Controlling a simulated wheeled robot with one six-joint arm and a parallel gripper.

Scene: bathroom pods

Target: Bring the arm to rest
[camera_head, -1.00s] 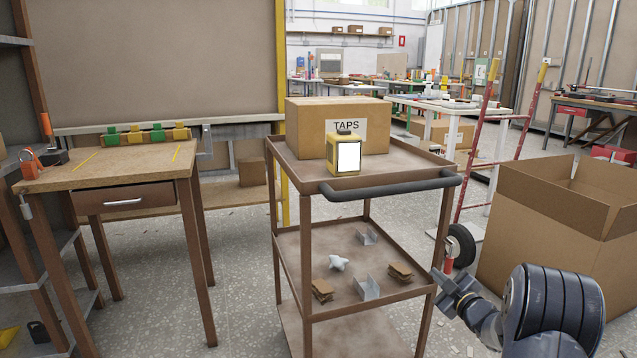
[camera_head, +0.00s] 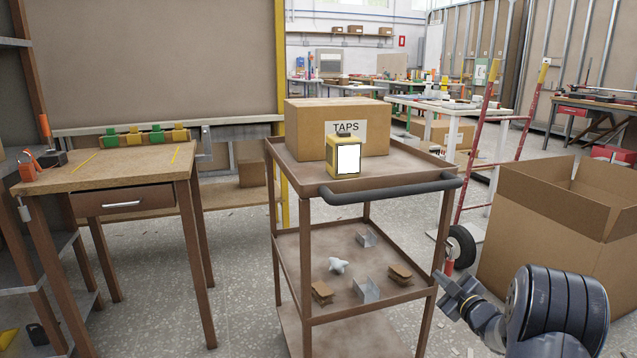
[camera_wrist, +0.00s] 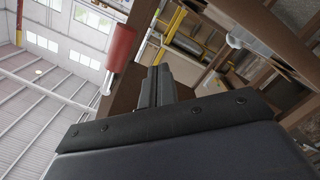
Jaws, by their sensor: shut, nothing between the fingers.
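My gripper (camera_head: 448,286) is at the lower right of the head view, just right of the brown cart's (camera_head: 435,292) right front post. It is shut and empty, pointing up and to the left. In the wrist view its closed fingers (camera_wrist: 157,85) stand together in the middle, with a brown surface close behind them. I cannot tell whether the fingertips touch the cart. My arm's dark, ribbed link fills the lower right corner of the head view.
The cart bears a TAPS box (camera_head: 305,130) and a yellow device (camera_head: 344,157) on top, with small parts on its middle shelf (camera_head: 330,262). A large open carton (camera_head: 540,245) stands at right, a wooden table (camera_head: 125,165) at left. Floor between table and cart is clear.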

